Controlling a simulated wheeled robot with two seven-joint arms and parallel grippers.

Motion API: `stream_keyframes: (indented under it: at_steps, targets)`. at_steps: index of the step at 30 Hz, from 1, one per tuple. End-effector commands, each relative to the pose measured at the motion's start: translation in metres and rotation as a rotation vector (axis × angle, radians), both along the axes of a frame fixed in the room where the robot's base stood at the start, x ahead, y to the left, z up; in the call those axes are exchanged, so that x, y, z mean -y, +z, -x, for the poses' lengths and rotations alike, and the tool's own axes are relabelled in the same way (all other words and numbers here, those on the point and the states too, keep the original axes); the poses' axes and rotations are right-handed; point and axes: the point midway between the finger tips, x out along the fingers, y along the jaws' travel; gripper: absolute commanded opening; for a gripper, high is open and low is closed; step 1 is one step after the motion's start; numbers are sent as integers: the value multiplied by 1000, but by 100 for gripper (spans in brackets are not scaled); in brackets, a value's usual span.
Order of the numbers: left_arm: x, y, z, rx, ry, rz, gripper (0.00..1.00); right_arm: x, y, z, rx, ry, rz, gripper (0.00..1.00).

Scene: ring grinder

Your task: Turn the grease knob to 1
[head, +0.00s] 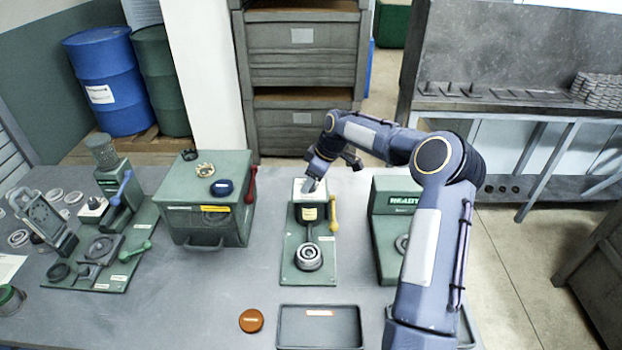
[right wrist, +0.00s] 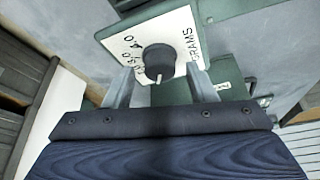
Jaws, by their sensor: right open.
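The grease knob (right wrist: 159,60) is a round black knob with a pale pointer line, on a white dial plate (right wrist: 176,30) marked GRAMS. The pointer faces toward my gripper in the right wrist view; the number it points at is hidden or unreadable. My right gripper (right wrist: 158,72) is open, with one grey finger on each side of the knob and visible space between. In the head view, my right gripper (head: 312,183) is over the white plate atop the green grease station (head: 290,262), and the knob is hidden there. My left gripper is out of view.
A yellow lever (head: 333,213) stands at the station's right side, and a metal bearing (head: 308,257) sits on its base. A green box (head: 205,215) with a red lever is to the left. A green READY unit (head: 392,195) is close on the right, beside my arm.

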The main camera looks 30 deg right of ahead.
Motion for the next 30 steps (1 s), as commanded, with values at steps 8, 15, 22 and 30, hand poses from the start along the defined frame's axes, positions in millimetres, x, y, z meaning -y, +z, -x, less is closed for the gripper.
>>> stream_keyframes:
  at_steps: [8,15,22,30]
  targets:
    - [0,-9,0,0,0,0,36,6,20,6,3,-2,2,51]
    - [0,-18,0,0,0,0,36,17,57,18,3,-2,2,51]
    - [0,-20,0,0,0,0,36,20,72,23,0,0,0,51]
    - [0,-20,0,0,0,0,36,19,72,23,0,0,0,51]
